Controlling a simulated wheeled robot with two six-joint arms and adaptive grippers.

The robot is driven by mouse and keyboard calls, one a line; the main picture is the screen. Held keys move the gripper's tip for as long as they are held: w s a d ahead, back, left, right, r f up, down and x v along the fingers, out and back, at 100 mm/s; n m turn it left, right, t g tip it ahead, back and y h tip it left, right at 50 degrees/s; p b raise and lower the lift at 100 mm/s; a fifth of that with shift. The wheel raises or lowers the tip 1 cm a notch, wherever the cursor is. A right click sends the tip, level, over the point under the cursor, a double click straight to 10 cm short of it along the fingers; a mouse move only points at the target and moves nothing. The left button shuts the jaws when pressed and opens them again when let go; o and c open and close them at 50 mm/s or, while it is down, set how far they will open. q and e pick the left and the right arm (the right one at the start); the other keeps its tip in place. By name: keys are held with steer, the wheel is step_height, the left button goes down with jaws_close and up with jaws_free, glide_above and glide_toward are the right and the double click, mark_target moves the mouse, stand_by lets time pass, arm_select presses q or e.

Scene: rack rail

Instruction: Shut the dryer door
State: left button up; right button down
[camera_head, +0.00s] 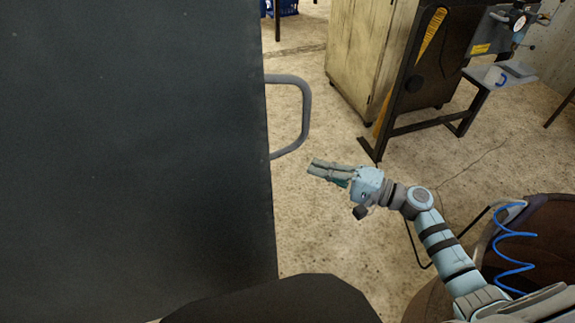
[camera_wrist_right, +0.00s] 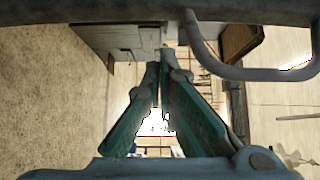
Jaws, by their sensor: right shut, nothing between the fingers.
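The dryer door (camera_head: 130,150) is a large dark grey panel filling the left of the head view. A grey bar handle (camera_head: 305,110) sticks out from its right edge. The handle also shows at the top right of the right wrist view (camera_wrist_right: 250,72). My right gripper (camera_head: 312,167) is just below and right of the handle in the head view, apart from it and from the door edge. In the right wrist view its fingers (camera_wrist_right: 160,68) are brought together with nothing between them. My left gripper is out of view. What lies behind the door is hidden.
A beige cabinet (camera_head: 355,60) stands at the back. A dark machine frame (camera_head: 412,75) with a small grey table (camera_head: 490,78) is to its right. A blue crate (camera_head: 283,8) shows at the top. The concrete floor (camera_head: 320,235) around my right gripper is clear.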

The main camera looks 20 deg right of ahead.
steer(key=w+a+p, duration=0.1)
steer(key=w+a, duration=0.1)
steer(key=a, duration=0.5)
steer(key=shift+w, duration=0.3)
steer(key=shift+f, duration=0.1)
